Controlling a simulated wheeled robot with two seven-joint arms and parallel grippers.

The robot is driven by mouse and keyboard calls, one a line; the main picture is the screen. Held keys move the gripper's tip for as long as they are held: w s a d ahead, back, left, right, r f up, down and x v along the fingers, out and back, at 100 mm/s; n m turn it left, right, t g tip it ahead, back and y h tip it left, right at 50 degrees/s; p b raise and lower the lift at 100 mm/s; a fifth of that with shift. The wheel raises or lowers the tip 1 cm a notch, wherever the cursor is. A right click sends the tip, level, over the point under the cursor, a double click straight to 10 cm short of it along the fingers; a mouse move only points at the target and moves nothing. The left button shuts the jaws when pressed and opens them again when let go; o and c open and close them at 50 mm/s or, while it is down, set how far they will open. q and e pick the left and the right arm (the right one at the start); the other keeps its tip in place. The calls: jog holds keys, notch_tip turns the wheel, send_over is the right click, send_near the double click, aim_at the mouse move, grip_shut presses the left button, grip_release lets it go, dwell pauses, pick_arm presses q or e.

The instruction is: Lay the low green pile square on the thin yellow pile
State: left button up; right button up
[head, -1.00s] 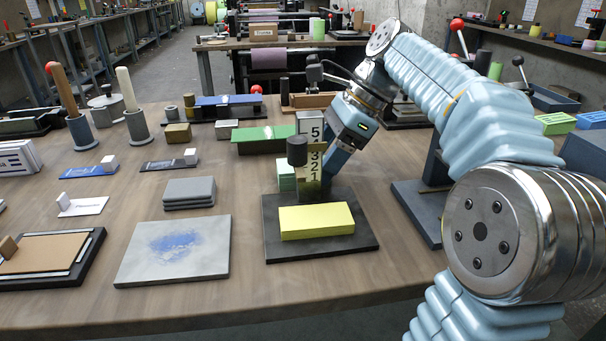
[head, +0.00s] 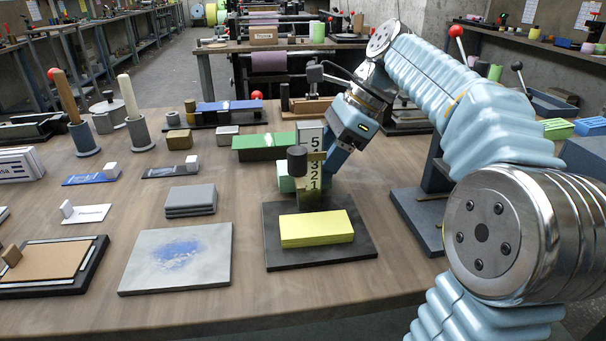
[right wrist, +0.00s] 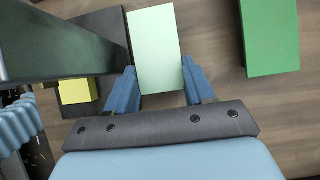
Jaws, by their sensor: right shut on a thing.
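The thin yellow pile (head: 316,229) lies on a black base plate (head: 348,252) in the head view. It shows partly in the right wrist view (right wrist: 77,92). My right gripper (right wrist: 158,82) is shut on a pale green pile (right wrist: 153,40), with one finger on each side. In the head view this pale green pile (head: 285,184) is mostly hidden behind a post with a yellow number scale (head: 315,170). It is behind the yellow pile, apart from it. A darker green pile (head: 262,147) lies farther back, also in the right wrist view (right wrist: 270,35). My left gripper is not in view.
The post stands at the back of the black plate, between the pale green and yellow piles. A grey pile (head: 190,201) and a grey slab with a blue smear (head: 178,258) lie to the left. Bare wood lies between the slab and the plate.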

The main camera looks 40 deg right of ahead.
notch_tip(320, 180, up, 2)
jog(key=shift+r+p, duration=0.15)
jog(key=shift+p, duration=0.55)
jog(key=shift+r+b, duration=0.3)
jog(key=shift+r, duration=0.95)
